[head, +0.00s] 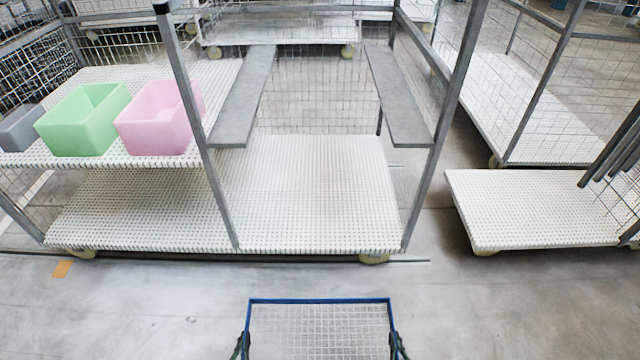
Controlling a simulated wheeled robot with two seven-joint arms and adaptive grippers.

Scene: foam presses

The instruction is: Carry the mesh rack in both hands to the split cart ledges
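The mesh rack (320,328), a wire grid with a blue rim, is at the bottom centre of the head view, and its near part is cut off by the frame. My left gripper (242,345) is at the rack's left side rim and my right gripper (397,345) at its right side rim; both appear closed on it, though little of the fingers shows. The split cart ledges are two grey strips, a left ledge (245,95) and a right ledge (400,98), with an open gap between them. The rack is in front of the cart, apart from the ledges.
The cart's white lower deck (315,190) is bare below the ledges; grey posts stand at its front corners. A left shelf (120,78) holds a green bin (82,120), a pink bin (158,118) and a grey bin (20,128). A low white cart (535,210) stands right. Floor ahead is clear.

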